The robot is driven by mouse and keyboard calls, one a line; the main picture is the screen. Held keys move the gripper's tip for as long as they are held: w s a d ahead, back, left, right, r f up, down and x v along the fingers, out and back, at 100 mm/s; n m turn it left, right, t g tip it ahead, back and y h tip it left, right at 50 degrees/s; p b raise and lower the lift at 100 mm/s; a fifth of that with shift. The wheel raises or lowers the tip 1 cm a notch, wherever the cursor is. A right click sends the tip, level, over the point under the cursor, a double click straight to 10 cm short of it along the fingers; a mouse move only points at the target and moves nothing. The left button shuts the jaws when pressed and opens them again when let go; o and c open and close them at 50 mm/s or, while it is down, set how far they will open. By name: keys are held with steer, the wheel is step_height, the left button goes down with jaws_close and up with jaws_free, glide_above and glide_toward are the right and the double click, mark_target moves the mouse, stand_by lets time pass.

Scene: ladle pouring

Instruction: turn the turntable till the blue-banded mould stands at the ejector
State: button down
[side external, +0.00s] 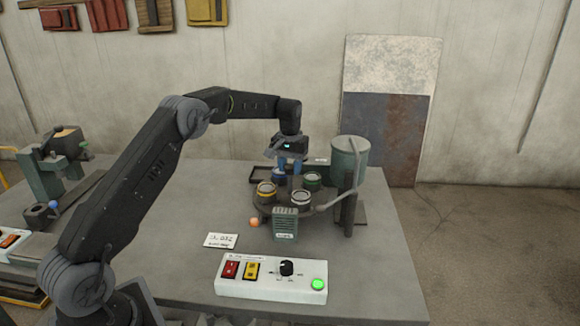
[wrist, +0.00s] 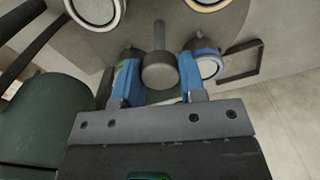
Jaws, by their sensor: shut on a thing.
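The dark round turntable (side external: 282,211) carries several moulds. The blue-banded mould (side external: 279,176) is at its back left, partly hidden by my gripper; in the wrist view it (wrist: 208,66) sits just right of the right finger. The yellow-banded mould (side external: 266,190) is front left, the white-banded one (side external: 300,198) front right, the green-banded one (side external: 312,180) back right. My gripper (side external: 290,166) reaches down over the turntable, its blue fingers shut on a grey knob (wrist: 160,72) on a stem. I cannot tell for sure which fixture is the ejector.
A green ladle vessel (side external: 350,160) on a post stands close right of the turntable. A finned box (side external: 285,223) and an orange ball (side external: 255,222) are at its front. A dark open tray (wrist: 240,62) lies behind left. A control box (side external: 270,278) lies at the table front.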

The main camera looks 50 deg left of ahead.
steer(key=shift+r+n, duration=0.1)
steer(key=shift+n, duration=5.3)
steer(key=shift+a+n, duration=0.1)
steer(key=shift+n, duration=0.5)
steer(key=c, duration=0.7)
jaws_free()
step_height(320, 180, up, 14)
